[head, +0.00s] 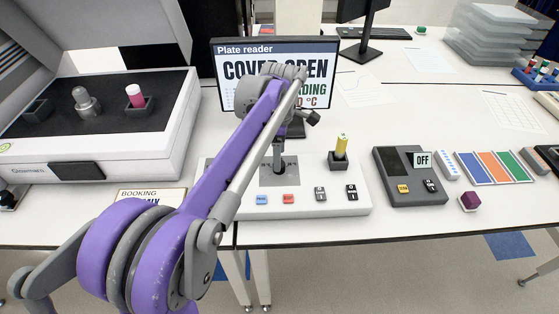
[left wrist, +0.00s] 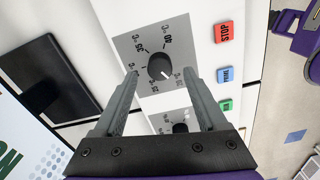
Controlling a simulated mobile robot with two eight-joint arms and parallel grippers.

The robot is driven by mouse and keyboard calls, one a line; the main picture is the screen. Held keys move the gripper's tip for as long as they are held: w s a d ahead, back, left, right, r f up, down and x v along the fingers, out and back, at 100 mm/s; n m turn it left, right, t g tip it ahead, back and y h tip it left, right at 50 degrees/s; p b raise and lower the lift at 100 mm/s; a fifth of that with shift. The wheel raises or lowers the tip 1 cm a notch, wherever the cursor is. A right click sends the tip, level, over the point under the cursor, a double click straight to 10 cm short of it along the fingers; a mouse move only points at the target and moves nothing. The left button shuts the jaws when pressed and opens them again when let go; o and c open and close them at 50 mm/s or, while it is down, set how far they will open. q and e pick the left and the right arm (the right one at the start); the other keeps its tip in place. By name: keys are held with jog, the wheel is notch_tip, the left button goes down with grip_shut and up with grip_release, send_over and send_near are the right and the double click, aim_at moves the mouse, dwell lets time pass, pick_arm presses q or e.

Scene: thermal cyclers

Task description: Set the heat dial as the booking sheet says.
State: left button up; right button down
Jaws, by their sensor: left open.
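The heat dial is a black knob (left wrist: 160,67) on a grey plate marked with numbers, in the left wrist view. Its white mark points to the lower right there; I cannot read the exact setting. In the head view the grey dial plate (head: 292,173) shows, with the knob mostly hidden by my gripper. My left gripper (head: 278,158) is over the plate; in the left wrist view its open fingers (left wrist: 161,76) stand either side of the knob, apart from it.
A second dark knob (left wrist: 180,128) shows between the fingers. Red STOP (left wrist: 223,33), blue (left wrist: 223,75) and green (left wrist: 226,105) buttons line the panel. The plate reader screen (head: 325,62) reads "COVER OPEN". A yellow-topped tube (head: 341,146) and a grey box (head: 410,175) showing OFF stand right.

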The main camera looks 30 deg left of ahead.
pick_arm(q)
jog(key=shift+f, duration=1.45)
grip_shut()
